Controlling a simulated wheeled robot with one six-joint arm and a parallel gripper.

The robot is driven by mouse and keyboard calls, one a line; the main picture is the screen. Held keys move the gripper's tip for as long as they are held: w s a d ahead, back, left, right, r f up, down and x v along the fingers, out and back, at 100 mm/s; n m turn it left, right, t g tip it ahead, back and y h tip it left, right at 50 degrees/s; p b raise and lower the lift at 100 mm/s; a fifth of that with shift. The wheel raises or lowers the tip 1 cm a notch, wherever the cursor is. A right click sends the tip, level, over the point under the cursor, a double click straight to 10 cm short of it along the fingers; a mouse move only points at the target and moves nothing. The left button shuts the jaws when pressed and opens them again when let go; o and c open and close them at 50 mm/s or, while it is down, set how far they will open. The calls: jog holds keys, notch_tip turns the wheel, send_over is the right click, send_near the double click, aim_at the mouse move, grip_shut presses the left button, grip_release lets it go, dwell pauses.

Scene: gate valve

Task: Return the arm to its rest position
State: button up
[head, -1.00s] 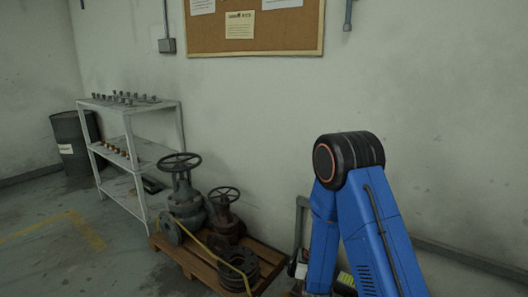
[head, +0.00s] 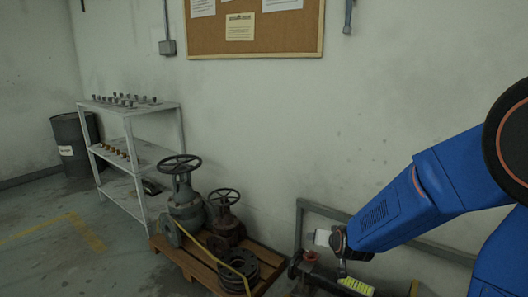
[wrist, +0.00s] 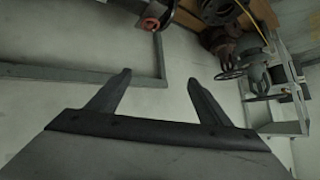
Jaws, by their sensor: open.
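My blue arm comes in from the right in the head view and reaches left and down, its wrist near the low grey rail. My gripper (wrist: 159,77) shows in the wrist view with its two dark fingers spread apart and nothing between them. In the head view I cannot make out the fingers. A large grey-green gate valve (head: 185,205) with a dark handwheel stands on a wooden pallet (head: 198,268). A smaller reddish-brown valve (head: 224,226) stands beside it. My gripper is apart from both valves.
A grey rail (head: 352,215) runs along the wall behind my wrist. A metal shelf (head: 128,110) and a dark drum (head: 70,140) stand left.

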jog(key=s+d+r+g, duration=0.1)
jog(key=s+r, duration=0.3)
jog(key=s, duration=0.7)
jog(key=s+d+r+n+g, duration=0.1)
jog(key=s+d+r, duration=0.3)
jog(key=s, duration=0.8)
jog(key=s+d+r+n+g, duration=0.1)
jog(key=s+d+r+g, duration=0.1)
jog(key=s, duration=1)
notch_tip(320, 180, up, 2)
jog(key=shift+s+d+r+g+h, duration=0.25)
jog(key=shift+d+g+h, duration=0.15)
jog(key=shift+g, duration=0.3)
